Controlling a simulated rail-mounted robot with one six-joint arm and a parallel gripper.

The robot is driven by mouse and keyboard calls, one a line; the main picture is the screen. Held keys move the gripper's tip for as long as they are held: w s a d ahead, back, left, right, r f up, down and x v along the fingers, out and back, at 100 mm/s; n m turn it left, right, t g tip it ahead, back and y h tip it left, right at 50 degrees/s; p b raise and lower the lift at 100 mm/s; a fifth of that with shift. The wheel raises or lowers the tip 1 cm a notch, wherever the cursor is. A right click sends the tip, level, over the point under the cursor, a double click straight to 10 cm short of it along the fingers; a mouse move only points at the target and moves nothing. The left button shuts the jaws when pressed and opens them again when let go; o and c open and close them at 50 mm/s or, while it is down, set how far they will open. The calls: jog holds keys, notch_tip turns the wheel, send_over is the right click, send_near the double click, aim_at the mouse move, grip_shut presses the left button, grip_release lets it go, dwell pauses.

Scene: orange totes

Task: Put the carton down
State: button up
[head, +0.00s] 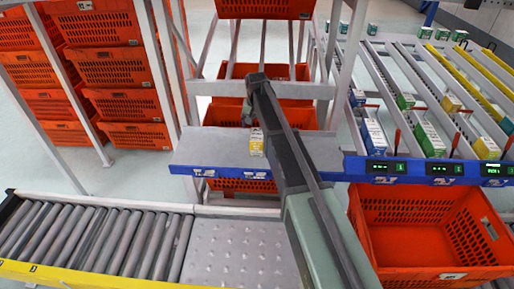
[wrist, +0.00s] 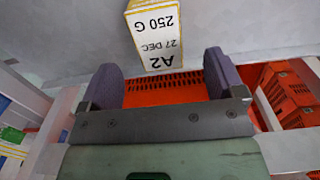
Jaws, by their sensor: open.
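The carton (wrist: 155,45) is white and yellow with printed text "A2", "27 DEC" and "250 G", upside down in the wrist view. In the head view the carton (head: 256,143) is on the grey shelf (head: 213,147) with the blue front edge, just left of my arm. My gripper (wrist: 163,82) is open, with its two purple-grey fingers apart and nothing between them. The carton is ahead of the fingertips, clear of both. In the head view my arm hides part of the shelf, and the fingers are hard to make out.
Orange totes stand behind and below the shelf, including a tote (head: 247,184) under its front edge. A large empty tote (head: 418,270) is at lower right. Sloped lanes (head: 420,85) with small cartons are at right. A roller conveyor (head: 95,235) runs at lower left.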

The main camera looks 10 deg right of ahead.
aim_at(257, 134)
notch_tip(257, 134, down, 8)
jog(key=b, duration=0.6)
jog(key=shift+d+f+b, duration=0.1)
jog(key=shift+f+b, duration=0.05)
jog(key=shift+b, duration=0.2)
jog(key=shift+r, duration=0.25)
jog(key=shift+c, duration=0.3)
jog(key=c, duration=1.2)
jog(key=shift+o, duration=0.2)
jog(key=shift+r+p, duration=0.1)
jog(key=shift+p, duration=0.25)
notch_tip(257, 134, up, 20)
jog(key=p, duration=1.9)
jog(key=shift+p, duration=0.4)
